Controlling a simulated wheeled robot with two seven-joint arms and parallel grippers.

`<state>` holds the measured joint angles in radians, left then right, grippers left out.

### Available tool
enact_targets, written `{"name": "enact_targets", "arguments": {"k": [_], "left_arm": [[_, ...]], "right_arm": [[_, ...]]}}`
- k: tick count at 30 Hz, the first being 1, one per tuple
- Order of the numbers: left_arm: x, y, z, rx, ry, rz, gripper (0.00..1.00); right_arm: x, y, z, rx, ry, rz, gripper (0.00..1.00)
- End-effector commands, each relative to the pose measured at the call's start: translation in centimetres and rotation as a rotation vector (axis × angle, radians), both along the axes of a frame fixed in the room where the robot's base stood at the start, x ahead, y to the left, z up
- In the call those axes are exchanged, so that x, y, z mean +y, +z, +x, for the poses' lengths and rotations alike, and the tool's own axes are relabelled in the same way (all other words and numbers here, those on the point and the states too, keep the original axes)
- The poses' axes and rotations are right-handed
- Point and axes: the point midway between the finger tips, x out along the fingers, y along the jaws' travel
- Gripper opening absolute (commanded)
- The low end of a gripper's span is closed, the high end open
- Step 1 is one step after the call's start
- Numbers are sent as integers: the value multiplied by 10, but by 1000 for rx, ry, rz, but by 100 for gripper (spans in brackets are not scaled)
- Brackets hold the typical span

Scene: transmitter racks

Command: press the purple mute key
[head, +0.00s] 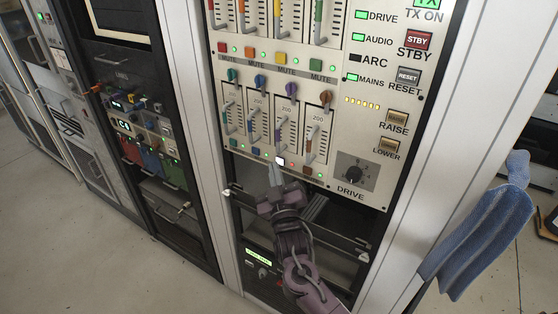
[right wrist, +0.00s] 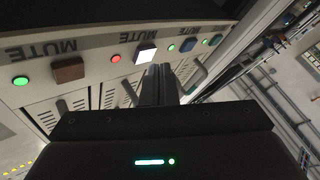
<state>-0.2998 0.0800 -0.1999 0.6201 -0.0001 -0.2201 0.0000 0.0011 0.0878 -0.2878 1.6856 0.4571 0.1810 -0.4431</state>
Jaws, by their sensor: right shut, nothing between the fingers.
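The lower row of mute keys runs under the faders with teal, blue, purple and brown knobs. The key below the purple-knobbed fader glows white (head: 281,161), so its own purple does not show. In the right wrist view this lit key (right wrist: 145,53) sits between a brown key (right wrist: 68,70) and a blue key (right wrist: 188,43). A red light shows beside it, while the other keys have green lights. My right gripper (head: 275,174) is shut and empty, its fingertips close to the lit key. I cannot tell whether they touch it. My left gripper is not in view.
The purple fader knob (head: 291,90) stands above the lit key. An open dark rack bay with rails lies below the panel. A blue cloth (head: 478,235) hangs at the right.

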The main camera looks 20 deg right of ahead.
Motion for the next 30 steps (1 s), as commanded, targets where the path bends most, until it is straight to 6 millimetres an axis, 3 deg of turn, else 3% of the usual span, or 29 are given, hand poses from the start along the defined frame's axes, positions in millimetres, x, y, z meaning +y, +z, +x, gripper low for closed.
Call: {"name": "enact_targets", "arguments": {"k": [10,30], "left_arm": [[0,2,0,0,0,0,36],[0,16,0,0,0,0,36]], "right_arm": [[5,0,-3,1,2,1,0],[48,0,-37,-1,1,1,0]]}}
